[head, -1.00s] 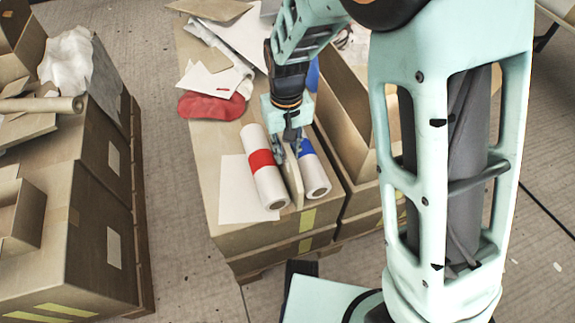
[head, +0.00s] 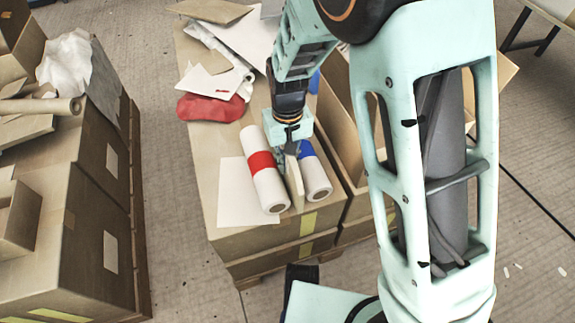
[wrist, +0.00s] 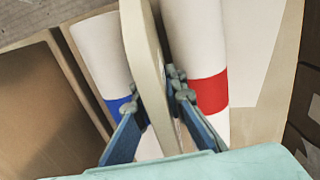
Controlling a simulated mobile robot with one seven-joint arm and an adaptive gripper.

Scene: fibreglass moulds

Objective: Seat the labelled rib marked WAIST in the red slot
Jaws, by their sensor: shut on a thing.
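A thin beige plate (head: 295,186), which looks like the rib, stands on edge between two white rolls. My gripper (head: 291,148) is shut on it from above; the fingers pinch its two faces in the wrist view (wrist: 160,102). The plate also shows there (wrist: 147,60). A roll with a red band (head: 262,163) lies to its left in the head view, and a roll with a blue band (head: 315,178) to its right. I can read no WAIST mark, and no red slot can be made out. The plate's lower edge is hidden.
A red cloth-like bundle (head: 211,108) and loose sheets lie at the back of the box top. A white sheet (head: 245,200) lies left of the rolls. An open carton (head: 358,140) stands close on the right. Stacked boxes (head: 85,215) stand across a floor gap on the left.

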